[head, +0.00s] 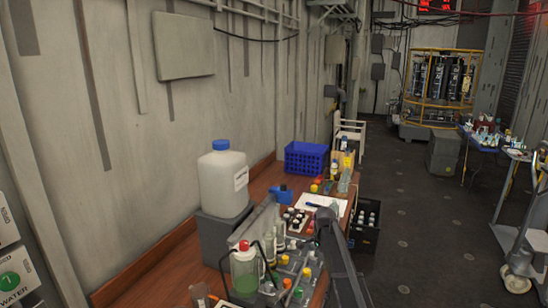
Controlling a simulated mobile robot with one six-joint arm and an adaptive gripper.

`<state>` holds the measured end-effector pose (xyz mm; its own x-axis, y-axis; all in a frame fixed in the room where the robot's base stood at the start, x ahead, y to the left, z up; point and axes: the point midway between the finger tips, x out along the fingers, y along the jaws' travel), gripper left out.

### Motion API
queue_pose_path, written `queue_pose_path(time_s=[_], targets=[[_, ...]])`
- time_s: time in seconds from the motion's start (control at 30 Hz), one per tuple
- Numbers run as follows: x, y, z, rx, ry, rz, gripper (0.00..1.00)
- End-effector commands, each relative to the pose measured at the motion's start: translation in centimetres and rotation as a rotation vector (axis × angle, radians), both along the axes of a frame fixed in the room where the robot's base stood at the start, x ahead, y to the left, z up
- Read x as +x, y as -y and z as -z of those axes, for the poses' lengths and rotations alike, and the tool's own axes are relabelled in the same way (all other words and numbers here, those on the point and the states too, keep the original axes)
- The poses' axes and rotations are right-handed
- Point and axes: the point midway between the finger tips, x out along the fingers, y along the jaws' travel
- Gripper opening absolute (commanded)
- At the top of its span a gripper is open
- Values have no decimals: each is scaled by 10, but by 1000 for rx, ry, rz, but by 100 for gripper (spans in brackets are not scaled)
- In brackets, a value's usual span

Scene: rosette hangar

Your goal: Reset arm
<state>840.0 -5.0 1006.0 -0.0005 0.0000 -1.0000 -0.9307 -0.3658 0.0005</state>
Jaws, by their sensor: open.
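A dark grey, arm-like part (342,262) rises from the bottom edge of the head view, right of centre, in front of the bench's right edge. It looks like a link of my arm, but I cannot be sure. I cannot make out my gripper's fingers anywhere in this view. No object is seen held.
A wooden bench (182,246) runs along the left wall, crowded with a green-liquid bottle (244,275), a white jug (224,184), a blue basket (306,158) and small vials. A black crate (364,226) stands beside it. A trolley (518,238) is at right; the floor between is clear.

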Motion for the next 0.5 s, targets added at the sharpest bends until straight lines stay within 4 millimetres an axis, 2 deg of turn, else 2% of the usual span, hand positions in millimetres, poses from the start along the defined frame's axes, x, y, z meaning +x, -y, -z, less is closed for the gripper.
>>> queue_pose_path(time_s=[0.37, 0.5], targets=[[-37, -2, 12, 0, 0, -131, 82], [-59, -2, 19, 0, 0, -211, 82]])
